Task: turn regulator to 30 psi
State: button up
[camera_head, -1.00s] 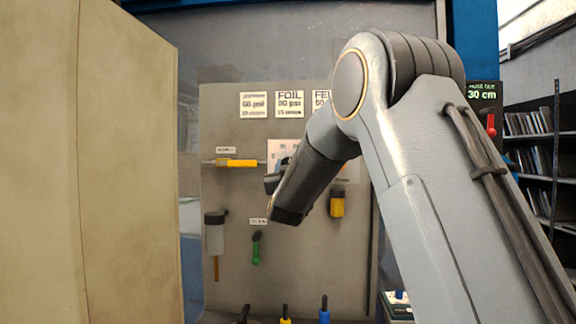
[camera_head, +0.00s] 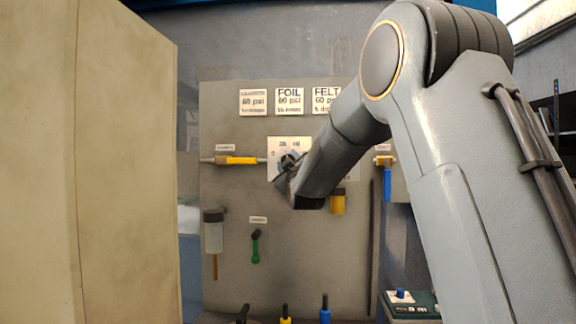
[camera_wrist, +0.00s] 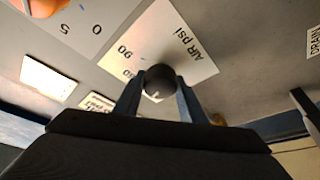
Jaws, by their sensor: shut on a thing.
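The regulator's dark round knob (camera_wrist: 160,80) stands out from a white dial plate marked "AIR psi" (camera_wrist: 182,38) in the wrist view, with a pale pointer mark on its face. The numbers 90 and a partly covered one show beside it. My gripper (camera_wrist: 158,90) has its two fingers closed on the knob from either side. In the head view the white dial plate (camera_head: 289,144) is on the grey panel, and my gripper (camera_head: 287,180) is at it, covering part of the knob. The pointer's exact reading cannot be told.
Signs (camera_head: 290,101) hang above the dial. A large beige cabinet (camera_head: 130,170) stands close at left. Another dial with an orange knob (camera_wrist: 42,6) shows in the wrist view.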

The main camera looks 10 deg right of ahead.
jog(key=shift+n+g+y+b, duration=0.3)
jog(key=shift+n+y, duration=0.3)
jog(key=shift+n, duration=0.9)
jog(key=shift+a+n, duration=0.1)
jog(key=shift+n, duration=0.2)
jog(key=o, duration=1)
jog(key=shift+b+v, duration=1.1)
jog(key=shift+v, duration=2.8)
jog(key=shift+r, duration=0.1)
